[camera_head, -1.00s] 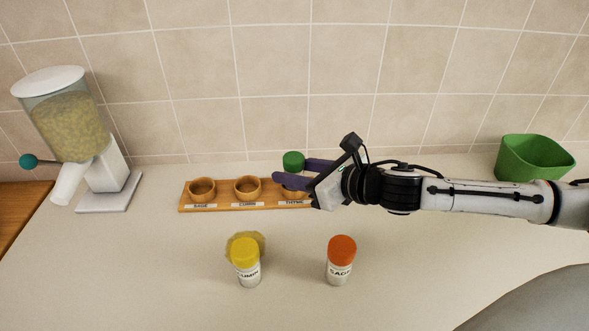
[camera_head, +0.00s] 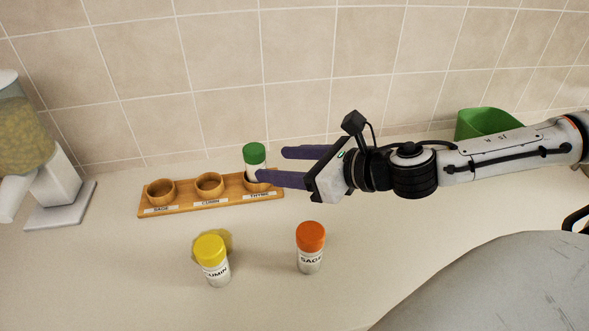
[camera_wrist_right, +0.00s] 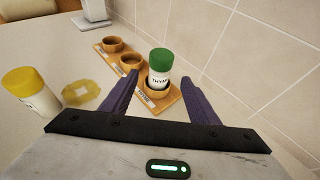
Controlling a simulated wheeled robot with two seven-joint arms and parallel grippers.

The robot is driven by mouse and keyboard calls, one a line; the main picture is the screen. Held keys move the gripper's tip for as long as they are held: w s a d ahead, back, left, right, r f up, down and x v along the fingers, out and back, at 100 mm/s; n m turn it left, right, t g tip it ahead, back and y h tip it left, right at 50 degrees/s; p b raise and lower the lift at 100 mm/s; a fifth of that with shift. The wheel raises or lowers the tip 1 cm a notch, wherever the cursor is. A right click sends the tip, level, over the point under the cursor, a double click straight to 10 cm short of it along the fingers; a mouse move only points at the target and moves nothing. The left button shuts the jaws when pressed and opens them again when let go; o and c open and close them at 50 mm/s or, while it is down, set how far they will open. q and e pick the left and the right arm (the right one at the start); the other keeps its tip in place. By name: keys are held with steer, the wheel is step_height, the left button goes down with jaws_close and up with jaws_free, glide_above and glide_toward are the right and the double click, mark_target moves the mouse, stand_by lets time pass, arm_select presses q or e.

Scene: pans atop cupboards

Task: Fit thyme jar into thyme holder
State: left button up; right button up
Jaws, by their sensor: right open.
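The thyme jar (camera_head: 255,158), white with a green lid, stands in the thyme holder (camera_head: 265,188), the rightmost ring of the wooden rack. In the right wrist view the jar (camera_wrist_right: 160,68) looks upright inside the ring (camera_wrist_right: 153,92). My right gripper (camera_head: 282,167) is open, just to the right of the jar. In the wrist view its two purple fingers (camera_wrist_right: 160,92) are spread wide, with the jar beyond their tips and nothing held. My left gripper is out of view.
The sage ring (camera_head: 160,191) and cumin ring (camera_head: 209,184) are empty. The yellow-lidded cumin jar (camera_head: 213,260) and orange-lidded sage jar (camera_head: 310,247) stand in front, with a yellowish patch (camera_head: 226,240) behind the cumin jar. A dispenser (camera_head: 50,190) is at left, a green bin (camera_head: 488,122) at back right.

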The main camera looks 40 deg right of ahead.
mark_target(263, 162)
steer(key=b+v, duration=0.1)
steer(key=v, duration=0.2)
steer(key=shift+a, duration=0.1)
steer(key=shift+w, duration=0.1)
stand_by(0.7)
steer(key=shift+p+x, duration=1.2)
steer(key=shift+x, duration=0.8)
steer(key=p+x, duration=0.1)
steer(key=x, duration=0.4)
steer(key=shift+r, duration=0.15)
steer(key=shift+w+a+f, duration=0.2)
steer(key=shift+w+f, duration=0.15)
steer(key=shift+w, duration=0.2)
